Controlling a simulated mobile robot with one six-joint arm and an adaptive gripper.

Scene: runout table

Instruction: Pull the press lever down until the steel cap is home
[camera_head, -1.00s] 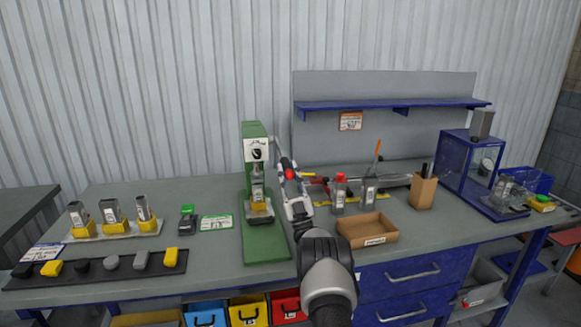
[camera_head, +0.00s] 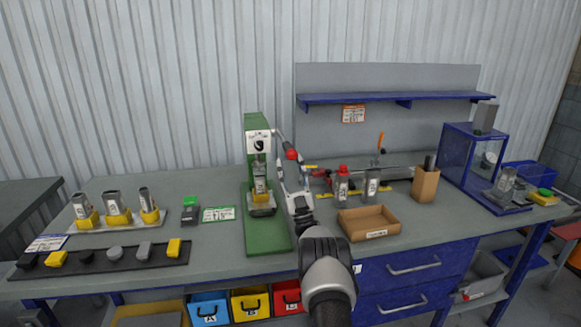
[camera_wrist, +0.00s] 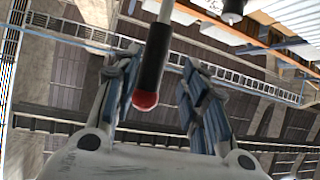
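The green press (camera_head: 255,130) stands on its long green base at the middle of the table. Its lever (camera_head: 279,140) slants down to the right and ends in a red knob (camera_head: 291,154). A small steel and yellow workpiece (camera_head: 261,185) sits under the ram; how far the steel cap is seated is too small to tell. My gripper (camera_head: 290,176) is just right of the press, at the knob. In the wrist view the black handle (camera_wrist: 157,50) and red knob (camera_wrist: 145,100) lie between the spread fingers of my gripper (camera_wrist: 163,75); I see no firm grip.
A green-edged card (camera_head: 219,214) and a rack of yellow-based workpieces (camera_head: 155,217) are to the left. A blue shelf (camera_head: 380,99) is behind.

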